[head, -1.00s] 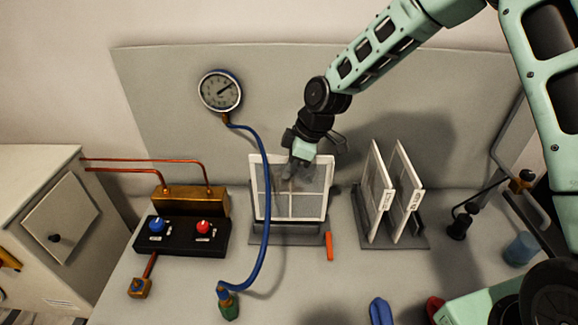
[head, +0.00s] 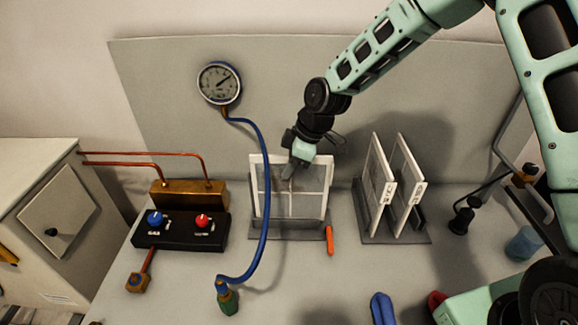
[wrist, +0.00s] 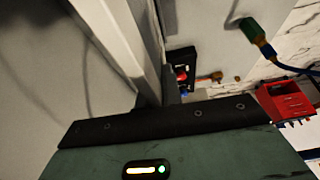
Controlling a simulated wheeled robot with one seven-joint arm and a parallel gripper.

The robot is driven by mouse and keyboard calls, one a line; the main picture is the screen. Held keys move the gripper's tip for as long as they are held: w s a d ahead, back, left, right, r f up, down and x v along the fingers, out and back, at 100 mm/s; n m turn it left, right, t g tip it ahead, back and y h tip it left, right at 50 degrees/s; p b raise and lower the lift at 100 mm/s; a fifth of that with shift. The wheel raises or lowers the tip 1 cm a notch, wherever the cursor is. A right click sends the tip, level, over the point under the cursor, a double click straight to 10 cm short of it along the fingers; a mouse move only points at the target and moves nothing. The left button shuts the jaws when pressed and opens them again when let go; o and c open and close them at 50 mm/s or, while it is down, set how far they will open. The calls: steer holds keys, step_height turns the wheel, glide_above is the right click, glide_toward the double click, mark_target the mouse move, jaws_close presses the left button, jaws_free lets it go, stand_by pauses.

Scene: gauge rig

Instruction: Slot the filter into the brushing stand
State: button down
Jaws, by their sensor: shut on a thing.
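The filter (head: 312,205) is a white-framed panel with a grey mesh and a cross bar. It stands upright in the middle of the head view, its lower edge at the grey brushing stand (head: 285,235). I cannot tell how deep it sits in the slot. My gripper (head: 291,176) is shut on the upper part of the filter, reaching down from above. In the wrist view, a white frame edge (wrist: 110,35) runs close past my gripper; the fingertips are hidden there.
Two similar white-framed panels (head: 408,190) stand in a grey rack (head: 370,238) to the right. A blue hose (head: 266,190) from the gauge (head: 219,83) hangs in front of the filter's left side. An orange handle (head: 329,240) is at the stand's right end. A black knob box (head: 180,232) sits left.

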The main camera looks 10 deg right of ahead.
steer(key=shift+f, duration=0.25)
steer(key=c, duration=1.5)
jaws_free()
steer(key=b+v, duration=0.3)
steer(key=v, duration=1.4)
steer(key=shift+r, duration=0.25)
